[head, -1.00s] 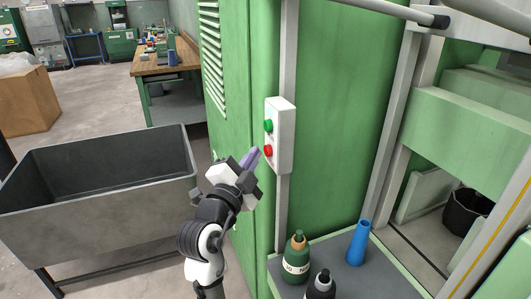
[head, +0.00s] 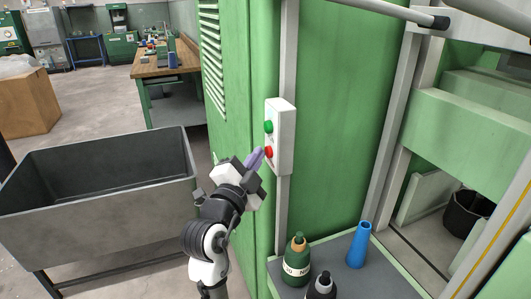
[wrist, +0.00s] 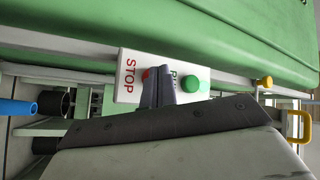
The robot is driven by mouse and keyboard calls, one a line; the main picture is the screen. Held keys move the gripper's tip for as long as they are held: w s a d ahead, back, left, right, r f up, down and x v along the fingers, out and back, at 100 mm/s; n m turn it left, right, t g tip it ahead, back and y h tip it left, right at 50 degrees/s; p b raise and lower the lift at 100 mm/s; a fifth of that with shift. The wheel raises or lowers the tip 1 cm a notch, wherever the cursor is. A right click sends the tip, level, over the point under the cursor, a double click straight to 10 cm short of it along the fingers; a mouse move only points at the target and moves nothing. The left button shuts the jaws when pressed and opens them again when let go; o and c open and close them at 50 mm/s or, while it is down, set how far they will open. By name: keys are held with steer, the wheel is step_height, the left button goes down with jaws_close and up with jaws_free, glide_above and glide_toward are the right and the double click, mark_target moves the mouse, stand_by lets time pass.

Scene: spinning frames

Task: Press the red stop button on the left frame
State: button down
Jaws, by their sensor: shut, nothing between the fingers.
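A white control box (head: 281,138) hangs on a grey post of the green frame. It carries a green button (head: 269,126) above a red stop button (head: 268,152). My gripper (head: 257,157) is shut and empty, its purple-grey fingertips just left of the red button in the head view. I cannot tell if they touch it. In the wrist view the fingers (wrist: 157,88) cover part of the red button (wrist: 146,75), beside the word STOP. The green button (wrist: 195,85) shows to their right there.
A grey bin (head: 100,200) stands left of my arm. A dark green bottle (head: 296,262), a black-topped bottle (head: 321,287) and a blue cone-shaped object (head: 359,245) stand on a grey shelf below the box. A workbench (head: 165,68) is farther back.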

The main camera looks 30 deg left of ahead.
steer(key=shift+w+d, duration=0.15)
stand_by(0.3)
steer(key=shift+s+a+b, duration=0.55)
steer(key=shift+s+b, duration=0.15)
steer(key=s+a+b, duration=0.1)
steer(key=s, duration=0.1)
steer(key=s+a+b, duration=0.1)
steer(key=a, duration=0.1)
steer(key=shift+s+a+b, duration=0.2)
steer(key=shift+s+b, duration=0.1)
steer(key=shift+s, duration=0.05)
stand_by(0.7)
